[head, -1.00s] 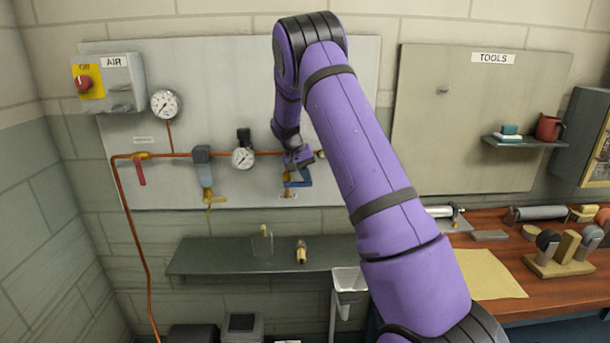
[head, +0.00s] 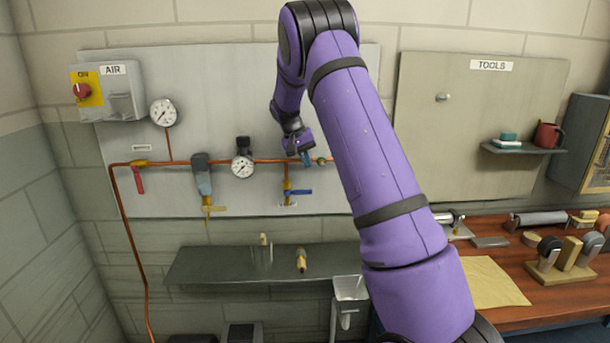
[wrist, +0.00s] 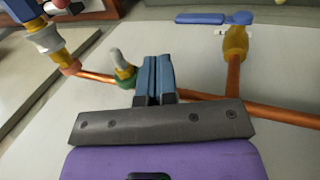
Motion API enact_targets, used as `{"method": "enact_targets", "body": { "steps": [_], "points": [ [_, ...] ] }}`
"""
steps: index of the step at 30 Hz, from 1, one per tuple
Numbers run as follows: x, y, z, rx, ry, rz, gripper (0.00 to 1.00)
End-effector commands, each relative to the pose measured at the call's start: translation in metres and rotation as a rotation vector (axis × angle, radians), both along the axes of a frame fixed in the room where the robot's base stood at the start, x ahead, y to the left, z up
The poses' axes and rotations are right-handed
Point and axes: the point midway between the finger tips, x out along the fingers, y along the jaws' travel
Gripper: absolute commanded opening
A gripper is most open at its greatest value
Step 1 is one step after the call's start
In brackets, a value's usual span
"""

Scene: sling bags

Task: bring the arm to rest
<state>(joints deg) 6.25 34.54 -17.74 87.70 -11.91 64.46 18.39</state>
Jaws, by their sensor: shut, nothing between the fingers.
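My purple arm reaches up and over in the head view. My gripper (head: 306,158) hangs at its far end, in front of the copper pipe on the grey wall panel. In the wrist view its two blue fingers (wrist: 154,78) are pressed together with nothing between them. The copper pipe (wrist: 195,95) runs across behind the fingers. A brass fitting with a green part (wrist: 124,72) shows just left of the fingertips. A blue-handled valve (head: 297,192) is below the gripper; its blue handle (wrist: 200,18) also shows in the wrist view. I cannot tell how close the fingers are to the pipe.
A pressure gauge (head: 242,166) and a filter unit (head: 202,175) are left of the gripper. A dark shelf (head: 215,265) with small parts is below. The workbench (head: 530,250) with tools stands at the right. The panel's upper middle is clear.

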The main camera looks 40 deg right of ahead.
Motion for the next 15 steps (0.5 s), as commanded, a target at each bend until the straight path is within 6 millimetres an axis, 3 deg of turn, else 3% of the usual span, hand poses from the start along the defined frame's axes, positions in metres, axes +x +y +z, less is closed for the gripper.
{"method": "enact_targets", "body": {
  "steps": [6, 15],
  "points": [
    [0.000, 0.000, 0.044, -0.001, -0.003, 0.000, 0.00],
    [0.000, 0.000, 0.073, -0.001, -0.001, 0.000, 0.00]
  ]
}}
